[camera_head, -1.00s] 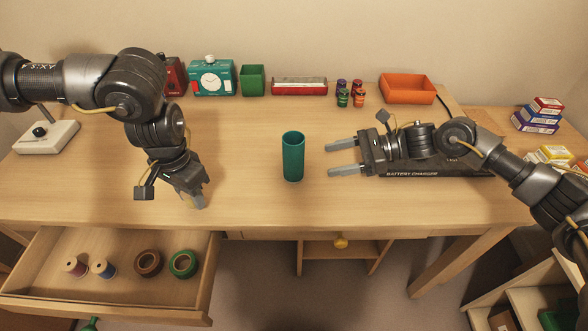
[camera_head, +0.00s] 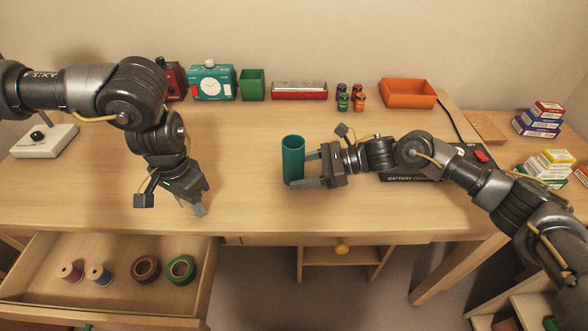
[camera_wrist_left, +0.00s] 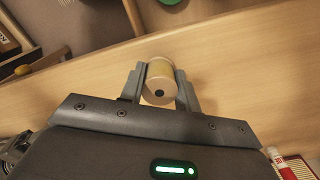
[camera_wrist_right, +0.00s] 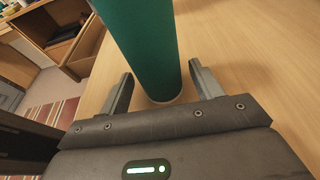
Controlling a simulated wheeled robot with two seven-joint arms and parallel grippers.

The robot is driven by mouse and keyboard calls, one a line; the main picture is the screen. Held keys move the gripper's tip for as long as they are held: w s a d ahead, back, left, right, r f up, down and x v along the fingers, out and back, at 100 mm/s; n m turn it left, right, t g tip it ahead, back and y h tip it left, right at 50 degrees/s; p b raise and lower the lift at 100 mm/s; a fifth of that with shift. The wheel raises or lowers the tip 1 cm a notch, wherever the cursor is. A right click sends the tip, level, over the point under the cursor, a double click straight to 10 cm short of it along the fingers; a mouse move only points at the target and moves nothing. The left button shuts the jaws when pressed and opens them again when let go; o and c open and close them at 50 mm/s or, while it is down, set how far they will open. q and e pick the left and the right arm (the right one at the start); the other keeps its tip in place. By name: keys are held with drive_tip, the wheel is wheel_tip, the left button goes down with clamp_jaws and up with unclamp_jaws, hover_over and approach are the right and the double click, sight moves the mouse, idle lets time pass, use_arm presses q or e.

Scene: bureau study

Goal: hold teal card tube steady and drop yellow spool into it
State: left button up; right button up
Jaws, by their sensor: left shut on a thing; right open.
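The teal card tube (camera_head: 291,160) stands upright on the desk in the head view. It also shows in the right wrist view (camera_wrist_right: 147,45). My right gripper (camera_head: 313,170) is open, its two fingers on either side of the tube's near side; I cannot tell whether they touch it. My left gripper (camera_head: 197,209) points down over the desk, left of the tube. In the left wrist view the yellow spool (camera_wrist_left: 158,82) is between the left gripper's fingers, held shut. In the head view the spool is hidden by the left gripper.
An open drawer (camera_head: 205,285) at front left holds two spools and two tape rolls. A battery charger (camera_head: 412,178) lies right of the tube.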

use_arm(q)
drive_tip(key=shift+f, duration=0.3)
use_arm(e)
drive_tip(key=shift+a+f, duration=0.2)
drive_tip(key=shift+a, duration=0.1)
drive_tip(key=shift+a+r, duration=0.1)
drive_tip(key=shift+a, duration=0.05)
drive_tip(key=shift+c, duration=0.5)
drive_tip(key=c, duration=0.6)
use_arm(q)
drive_tip(key=shift+w+d+r, duration=0.1)
drive_tip(key=shift+w+d, duration=0.05)
drive_tip(key=w+d+r+m, duration=0.5)
drive_tip(key=d+r+m, duration=0.4)
drive_tip(key=d+r, duration=0.15)
drive_tip(key=w+d+r+m, duration=0.6)
drive_tip(key=d+r+m, duration=0.3)
drive_tip(key=d+r, duration=0.15)
drive_tip(key=shift+s+a+f, duration=0.1)
drive_tip(key=shift+a+f, duration=0.1)
drive_tip(key=shift+f, duration=0.75)
drive_tip(key=shift+s+a+f, duration=0.1)
drive_tip(key=shift+a+f, duration=0.05)
drive_tip(key=shift+f, duration=0.85)
drive_tip(key=shift+a+f, duration=0.2)
drive_tip(key=shift+f, duration=0.75)
